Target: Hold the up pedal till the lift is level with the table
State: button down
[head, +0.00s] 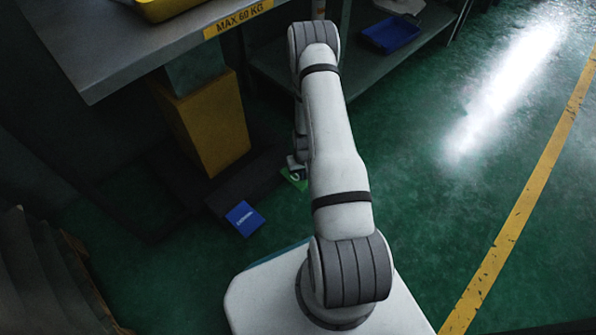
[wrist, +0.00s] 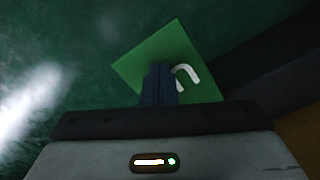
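A green pedal (head: 293,179) lies low by the dark base of the lift, largely hidden behind my arm in the head view. In the wrist view the green pedal (wrist: 140,58) bears a white curved mark, partly covered by my fingers. My gripper (wrist: 159,72) is shut, its two dark fingers together, empty and over the pedal; whether they touch it I cannot tell. The lift's grey platform (head: 130,55) carries a yellow "MAX 60 KG" label. Its level against a table cannot be judged.
A yellow column (head: 205,122) stands under the platform. A low grey shelf (head: 362,72) with a blue tray (head: 391,34) is behind my arm. A yellow bin (head: 165,8) sits on the platform. Brown stacked material (head: 40,280) is at lower left. Green floor is clear at right.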

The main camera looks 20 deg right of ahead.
notch_tip(320, 180, up, 6)
jog(key=p, duration=0.4)
jog(key=shift+s, duration=0.1)
dwell(0.7)
